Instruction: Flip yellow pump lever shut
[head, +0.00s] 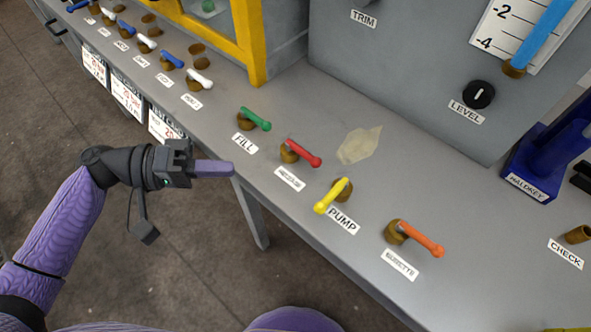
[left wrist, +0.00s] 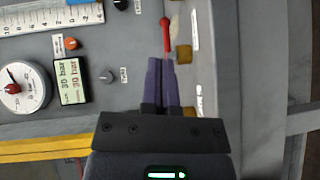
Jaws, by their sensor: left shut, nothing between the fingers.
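The yellow pump lever (head: 333,196) sits on a brown round base behind the PUMP label (head: 343,221). Its ball end points toward the bench's front edge, unlike the neighbouring levers, which point to the right. My left gripper (head: 232,170) is shut and empty. In the head view it appears left of the yellow lever, near the bench's front edge, and apart from it. In the left wrist view the purple fingers (left wrist: 160,62) are together, with the red lever (left wrist: 165,35) beyond their tips. I cannot make out the yellow lever there. My right gripper is not in view.
The red lever (head: 303,153) and green lever (head: 255,119) stand left of the yellow one, and the orange lever (head: 420,240) stands right of it. A yellow frame (head: 249,40) rises at the back left. A blue holder (head: 540,155) stands at the right.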

